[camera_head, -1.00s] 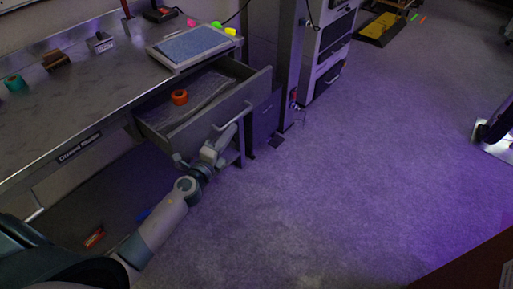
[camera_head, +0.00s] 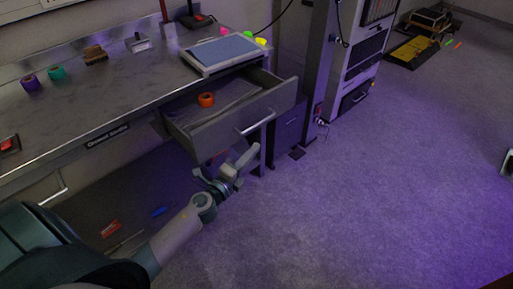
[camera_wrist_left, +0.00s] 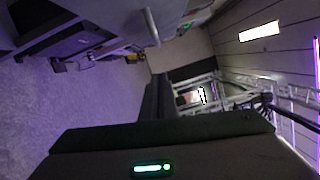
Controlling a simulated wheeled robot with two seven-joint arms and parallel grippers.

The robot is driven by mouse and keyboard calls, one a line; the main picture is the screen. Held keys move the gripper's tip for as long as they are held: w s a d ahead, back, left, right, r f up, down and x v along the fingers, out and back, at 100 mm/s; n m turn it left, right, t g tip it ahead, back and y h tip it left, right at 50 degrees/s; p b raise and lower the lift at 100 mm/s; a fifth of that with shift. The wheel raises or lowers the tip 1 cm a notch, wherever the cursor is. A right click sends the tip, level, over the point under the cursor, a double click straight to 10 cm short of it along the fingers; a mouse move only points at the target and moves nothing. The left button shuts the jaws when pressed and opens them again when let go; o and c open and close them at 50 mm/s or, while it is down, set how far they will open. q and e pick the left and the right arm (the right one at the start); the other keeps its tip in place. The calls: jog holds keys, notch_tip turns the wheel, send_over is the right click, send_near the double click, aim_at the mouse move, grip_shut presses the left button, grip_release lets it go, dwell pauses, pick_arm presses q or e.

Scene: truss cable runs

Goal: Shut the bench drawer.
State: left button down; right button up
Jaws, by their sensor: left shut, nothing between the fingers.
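The bench drawer (camera_head: 222,133) stands pulled out from under the right end of the metal bench (camera_head: 110,110) in the head view. Its grey front has a bar handle (camera_head: 268,121). An orange roll (camera_head: 206,100) lies inside it. My left gripper (camera_head: 248,158) is shut and empty, below and in front of the drawer front. It appears apart from the handle. In the left wrist view a pale bar (camera_wrist_left: 151,26) shows near the top; I cannot tell if it is the handle. My right gripper is out of view.
A blue-topped tray (camera_head: 222,52) sits on the bench above the drawer. A post (camera_head: 318,75) and a cabinet (camera_head: 352,60) stand to the right. Small red (camera_head: 110,229) and blue (camera_head: 158,212) items lie below the bench. The floor (camera_head: 390,200) at right is clear.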

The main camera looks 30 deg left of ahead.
pick_arm(q)
jog(key=s+b, duration=0.1)
jog(key=s, duration=0.5)
jog(key=shift+s+a, duration=0.2)
jog(key=shift+a, duration=0.15)
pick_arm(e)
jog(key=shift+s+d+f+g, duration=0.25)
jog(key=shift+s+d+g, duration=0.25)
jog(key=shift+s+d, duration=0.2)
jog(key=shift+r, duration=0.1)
